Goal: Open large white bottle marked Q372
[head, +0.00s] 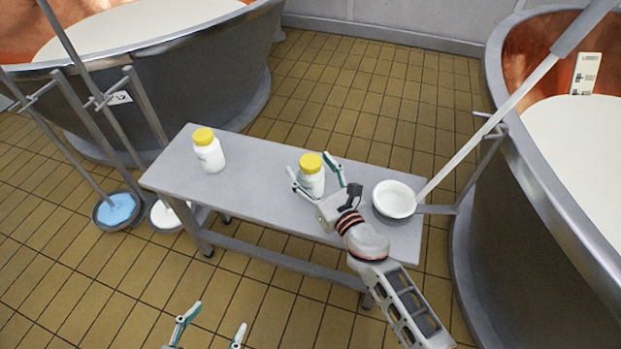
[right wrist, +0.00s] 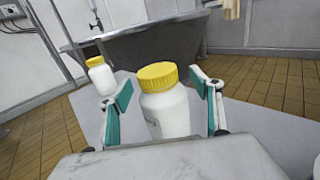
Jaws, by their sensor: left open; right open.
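Two white bottles with yellow lids stand upright on a grey metal table. One bottle (head: 208,152) is at the table's left part; it also shows at the left in the right wrist view (right wrist: 102,77). The other bottle (head: 312,181) is near the middle, between the spread fingers of my right gripper (head: 317,174). In the right wrist view, this bottle (right wrist: 169,112) stands between the open fingers (right wrist: 167,112), with a gap at its right side. Its lid is on. The label markings are too small to read. My left gripper (head: 208,336) is open and empty at the bottom edge, over the floor.
The grey table (head: 257,182) has free room between the bottles. Large vats (head: 170,75) stand at left and right (head: 500,215).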

